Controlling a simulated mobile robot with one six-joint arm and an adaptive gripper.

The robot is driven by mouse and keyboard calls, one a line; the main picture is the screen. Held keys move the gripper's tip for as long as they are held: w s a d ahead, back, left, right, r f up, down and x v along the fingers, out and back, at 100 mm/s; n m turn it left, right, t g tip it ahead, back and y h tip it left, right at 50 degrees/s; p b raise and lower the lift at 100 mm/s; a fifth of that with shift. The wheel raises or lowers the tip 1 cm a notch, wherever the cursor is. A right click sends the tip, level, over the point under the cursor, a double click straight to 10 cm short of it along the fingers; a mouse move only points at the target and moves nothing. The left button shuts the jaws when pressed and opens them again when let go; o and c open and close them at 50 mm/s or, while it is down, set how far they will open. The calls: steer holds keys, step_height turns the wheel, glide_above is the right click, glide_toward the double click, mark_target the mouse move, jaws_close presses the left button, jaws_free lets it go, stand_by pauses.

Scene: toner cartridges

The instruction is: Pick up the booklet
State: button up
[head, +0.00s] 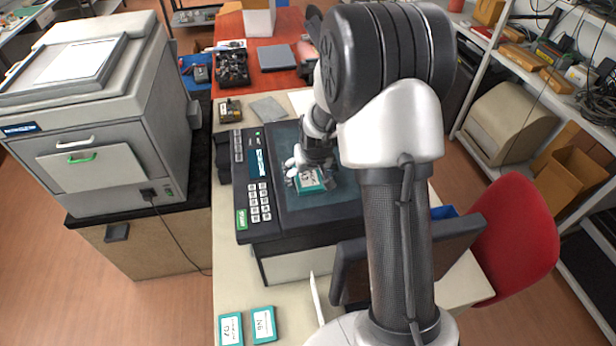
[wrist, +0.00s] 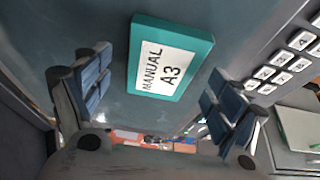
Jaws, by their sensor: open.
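A teal booklet (wrist: 170,60) with a white label reading "MANUAL A3" lies on the dark flat top of a machine. In the head view the booklet (head: 311,184) is partly hidden by my gripper (head: 309,171). In the wrist view my gripper (wrist: 163,92) is open, with one finger to the left and one to the right of the booklet. There is a gap between each finger and the booklet, and nothing is held.
The machine (head: 277,226) has a keypad (head: 260,203) on its left side. Two more teal labelled items, one at left (head: 230,329) and one at right (head: 263,324), lie at the table's front. A large printer (head: 95,130) stands left. A red chair (head: 520,240) is right.

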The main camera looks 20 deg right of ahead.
steer(key=shift+w+f, duration=0.1)
steer(key=shift+f, duration=0.3)
steer(key=c, duration=1.3)
steer(key=shift+o, duration=0.2)
steer(key=shift+r, duration=0.15)
